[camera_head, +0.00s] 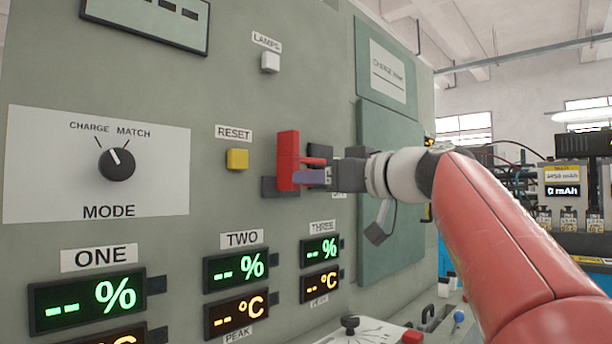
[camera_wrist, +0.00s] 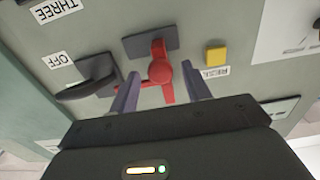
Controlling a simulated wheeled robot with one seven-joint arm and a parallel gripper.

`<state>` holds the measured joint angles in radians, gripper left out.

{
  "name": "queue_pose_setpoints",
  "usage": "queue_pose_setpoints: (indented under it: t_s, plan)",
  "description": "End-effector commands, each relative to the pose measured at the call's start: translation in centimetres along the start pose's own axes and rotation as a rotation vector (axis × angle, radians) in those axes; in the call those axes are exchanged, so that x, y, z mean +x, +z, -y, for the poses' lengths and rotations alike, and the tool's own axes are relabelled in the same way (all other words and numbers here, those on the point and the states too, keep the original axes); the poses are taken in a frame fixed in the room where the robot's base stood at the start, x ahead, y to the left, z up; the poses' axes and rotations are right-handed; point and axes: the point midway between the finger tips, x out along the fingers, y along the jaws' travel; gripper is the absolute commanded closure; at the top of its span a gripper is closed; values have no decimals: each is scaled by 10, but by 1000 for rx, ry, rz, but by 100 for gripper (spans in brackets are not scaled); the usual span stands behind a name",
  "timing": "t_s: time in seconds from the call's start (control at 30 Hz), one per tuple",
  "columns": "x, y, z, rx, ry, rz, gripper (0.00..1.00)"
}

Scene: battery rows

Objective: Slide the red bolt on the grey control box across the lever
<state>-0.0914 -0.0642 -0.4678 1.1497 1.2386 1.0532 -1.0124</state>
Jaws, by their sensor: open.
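The red bolt (camera_head: 287,158) sits on a dark mount on the grey control box (camera_head: 225,60), right of the yellow reset button. In the wrist view the bolt (camera_wrist: 161,73) has a round middle and a red arm reaching toward me. The dark lever (camera_wrist: 88,78) lies beside it, by the OFF label, apart from the bolt. In the head view my gripper mostly hides the lever. My gripper (camera_head: 313,176) is open at the bolt, and in the wrist view its fingers (camera_wrist: 160,72) stand on either side of the red arm. I cannot tell whether they touch it.
The yellow reset button (camera_head: 237,159) is close to the bolt and also shows in the wrist view (camera_wrist: 216,55). The mode knob (camera_head: 117,164) is farther left. Percent and temperature displays (camera_head: 235,270) lie below. A raised green panel (camera_head: 388,180) is at right.

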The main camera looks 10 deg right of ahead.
Motion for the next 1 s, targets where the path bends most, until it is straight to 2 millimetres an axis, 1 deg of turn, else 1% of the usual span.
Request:
queue_pose_setpoints:
  t_s: [0.03, 0.2, 0.3, 0.5, 0.53, 0.8, 0.9, 1.0]
  plan:
    - [8, -1, 0, 0, -2, 2, 52]
    - [24, -1, 0, -1, -1, 1, 52]
    - [27, 0, 0, -1, 0, 0, 52]
    - [27, 0, 0, 0, 0, 0, 52]
    - [27, 0, 0, 0, 0, 0, 53]
    - [27, 0, 0, 0, 0, 0, 89]
    - [27, 0, 0, 0, 0, 0, 100]
    - [27, 0, 0, 0, 0, 0, 100]
